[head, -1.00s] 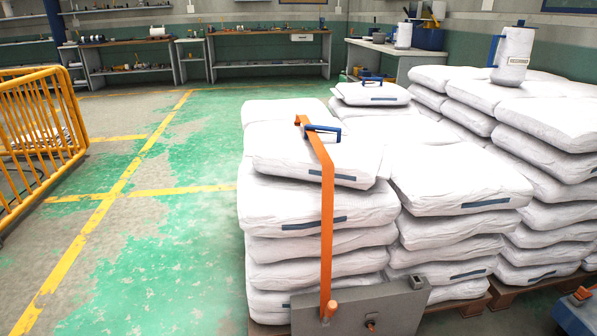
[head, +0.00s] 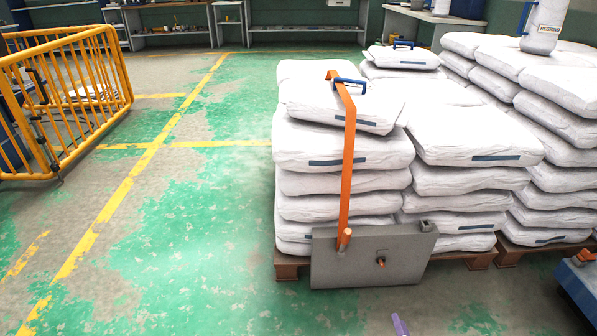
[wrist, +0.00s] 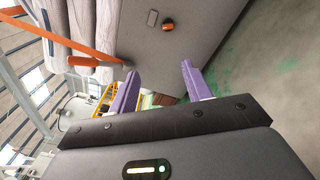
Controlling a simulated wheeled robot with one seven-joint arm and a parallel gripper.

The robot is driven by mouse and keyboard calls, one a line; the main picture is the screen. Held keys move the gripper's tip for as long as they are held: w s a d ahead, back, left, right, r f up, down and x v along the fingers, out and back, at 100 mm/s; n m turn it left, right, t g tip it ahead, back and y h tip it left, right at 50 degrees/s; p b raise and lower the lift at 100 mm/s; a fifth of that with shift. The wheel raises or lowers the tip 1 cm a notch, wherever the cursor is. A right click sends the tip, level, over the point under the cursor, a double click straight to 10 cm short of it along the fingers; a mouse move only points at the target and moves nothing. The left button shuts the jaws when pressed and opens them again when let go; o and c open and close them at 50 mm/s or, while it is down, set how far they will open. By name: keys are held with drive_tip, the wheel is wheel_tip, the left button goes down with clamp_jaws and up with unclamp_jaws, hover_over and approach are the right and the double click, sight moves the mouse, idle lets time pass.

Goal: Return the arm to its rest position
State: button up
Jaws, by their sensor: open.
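My gripper (wrist: 158,73) shows in the wrist view as two purple fingers, spread apart with nothing between them. In the head view only a purple piece of my gripper (head: 400,325) shows at the bottom edge; the rest of the arm is out of view. The tape extruder is a grey box (head: 350,265) with an orange bar (head: 348,170) rising in front of the stacked sacks. In the wrist view its grey face (wrist: 210,35) lies beyond the fingertips, with an orange knob (wrist: 168,25). The fingers look apart from it.
White sacks (head: 345,150) are stacked high on pallets (head: 288,264) behind the grey box. A yellow railing (head: 70,100) stands at the left. A blue object (head: 580,285) is at the right edge. The green floor (head: 190,250) at left and centre is clear.

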drive_tip(key=s+a+r+n+g+y, duration=0.1)
drive_tip(key=a+r+n+g+y, duration=0.55)
drive_tip(key=r+n, duration=0.7)
drive_tip(key=s+a+r+n+g+y, duration=0.2)
drive_tip(key=a+r+n+g+y, duration=0.2)
drive_tip(key=a+r+n+g, duration=0.7)
drive_tip(key=s+d+r+n+t+h, duration=0.1)
drive_tip(key=s+r+n+t+h, duration=0.1)
drive_tip(key=s+r+n+h, duration=0.4)
drive_tip(key=s+d+r+n+t+h, duration=0.1)
drive_tip(key=s+r+n+t+h, duration=0.2)
drive_tip(key=r+n, duration=1.2)
drive_tip(key=s+r+h, duration=0.1)
drive_tip(key=s+h, duration=0.2)
drive_tip(key=s, duration=0.3)
drive_tip(key=shift+s+r+n+p, duration=0.3)
drive_tip(key=shift+r+n+p, duration=0.05)
drive_tip(key=shift+r+p, duration=0.05)
